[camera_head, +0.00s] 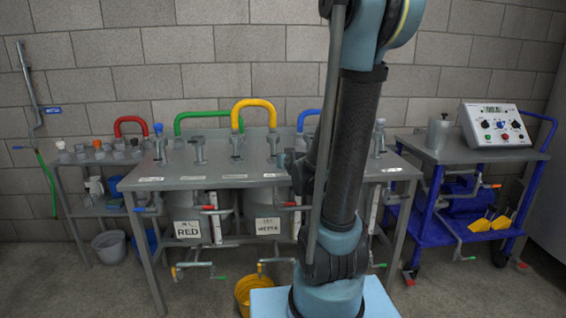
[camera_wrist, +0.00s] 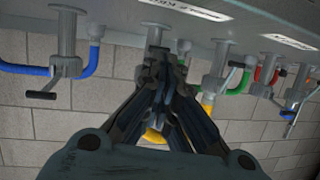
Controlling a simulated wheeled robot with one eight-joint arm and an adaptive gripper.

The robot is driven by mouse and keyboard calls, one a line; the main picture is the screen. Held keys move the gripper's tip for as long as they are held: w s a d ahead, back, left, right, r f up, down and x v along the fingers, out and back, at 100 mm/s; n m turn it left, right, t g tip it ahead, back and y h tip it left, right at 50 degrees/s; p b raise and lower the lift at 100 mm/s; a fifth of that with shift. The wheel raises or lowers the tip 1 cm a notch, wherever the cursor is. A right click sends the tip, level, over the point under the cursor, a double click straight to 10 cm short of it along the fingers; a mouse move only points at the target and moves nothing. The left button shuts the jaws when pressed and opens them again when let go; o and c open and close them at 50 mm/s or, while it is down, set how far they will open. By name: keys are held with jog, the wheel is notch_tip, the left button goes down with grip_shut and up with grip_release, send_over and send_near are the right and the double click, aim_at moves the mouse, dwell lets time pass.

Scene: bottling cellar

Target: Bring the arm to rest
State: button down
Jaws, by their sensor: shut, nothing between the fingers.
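My gripper (camera_wrist: 158,70) shows in the wrist view with its dark fingers drawn together at the tips and nothing between them. In the head view my arm rises in front of the grey bench (camera_head: 225,170), and the gripper, a dark shape (camera_head: 294,165), is partly hidden behind it. The gripper is over or close to the bench's valve row; I cannot tell whether it touches anything. In the wrist view a grey valve fitting (camera_wrist: 155,38) stands just behind the fingertips.
The bench has grey valves (camera_head: 197,149) and red, green, yellow (camera_head: 254,106) and blue hoses. A shelf with small cups (camera_head: 98,150) is left; a blue cart (camera_head: 470,215) with a control box (camera_head: 496,124) is right. A yellow bucket (camera_head: 252,292) stands on the floor.

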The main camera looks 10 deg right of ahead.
jog(key=shift+v, duration=1.25)
jog(key=s+d+f+g, duration=0.1)
jog(key=s+f+g, duration=0.2)
jog(key=s, duration=0.6)
jog(key=s+d+f+g+h, duration=0.1)
jog(key=s+f+g, duration=0.3)
jog(key=s, duration=0.6)
jog(key=s+d+f+g+h, duration=0.1)
jog(key=s+g, duration=0.4)
jog(key=s, duration=0.5)
notch_tip(320, 180, down, 2)
jog(key=shift+d+f+m, duration=0.15)
jog(key=shift+d+m, duration=0.25)
jog(key=shift+d, duration=0.5)
jog(key=shift+w+f, duration=0.2)
jog(key=shift+w, duration=0.2)
